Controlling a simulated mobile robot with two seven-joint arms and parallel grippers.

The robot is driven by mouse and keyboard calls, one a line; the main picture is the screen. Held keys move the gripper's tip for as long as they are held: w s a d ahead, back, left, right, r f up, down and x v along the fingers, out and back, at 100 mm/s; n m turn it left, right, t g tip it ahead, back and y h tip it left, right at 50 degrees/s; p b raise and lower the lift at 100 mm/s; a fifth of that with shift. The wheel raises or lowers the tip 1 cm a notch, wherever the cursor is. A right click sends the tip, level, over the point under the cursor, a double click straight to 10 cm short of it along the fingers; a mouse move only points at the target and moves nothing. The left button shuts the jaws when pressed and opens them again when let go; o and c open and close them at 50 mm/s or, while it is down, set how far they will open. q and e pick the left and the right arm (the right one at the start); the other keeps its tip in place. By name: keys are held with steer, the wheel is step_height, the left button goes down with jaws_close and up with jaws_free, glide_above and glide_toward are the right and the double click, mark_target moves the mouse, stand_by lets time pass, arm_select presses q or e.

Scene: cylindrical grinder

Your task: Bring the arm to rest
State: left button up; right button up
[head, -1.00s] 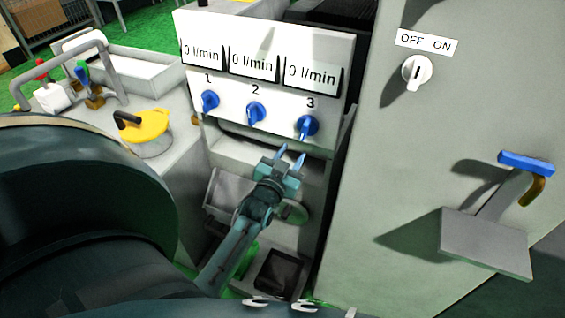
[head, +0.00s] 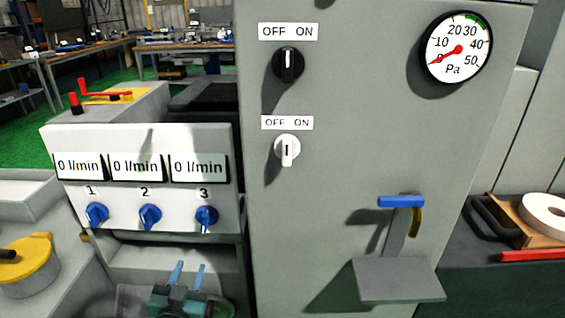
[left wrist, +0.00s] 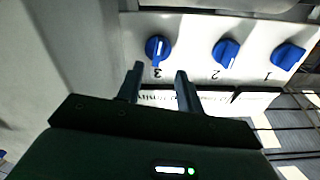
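My left gripper (head: 187,268) shows at the bottom of the head view, below the blue knob 3 (head: 207,217) and apart from it. Its two fingers are spread, with nothing between them. In the left wrist view the open fingers (left wrist: 159,77) point toward the panel, near the blue knob 3 (left wrist: 158,48). Knob 2 (head: 150,216) and knob 1 (head: 97,214) sit to its left in the head view. All three displays above the knobs read 0 l/min. My right gripper is not in view.
A grey cabinet (head: 330,190) stands right of the white knob panel (head: 140,140). It carries a black switch (head: 288,65), a white switch (head: 287,149), a gauge (head: 457,48) near zero and a protruding grey shelf (head: 398,280) below a blue-handled lever (head: 401,202).

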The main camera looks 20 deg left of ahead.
arm_select(q)
steer(key=s+d+f+m+g+h+p, duration=0.1)
steer(key=s+d+f+g+h, duration=0.2)
steer(key=s+d, duration=0.4)
steer(key=s+d+f+m+g+h+p, duration=0.2)
steer(key=s+d, duration=0.5)
steer(key=d, duration=0.4)
steer(key=shift+s+d+f+g+h, duration=0.3)
steer(key=shift+f+g+h, duration=0.25)
steer(key=shift+g+h, duration=0.55)
steer(key=shift+a, duration=0.1)
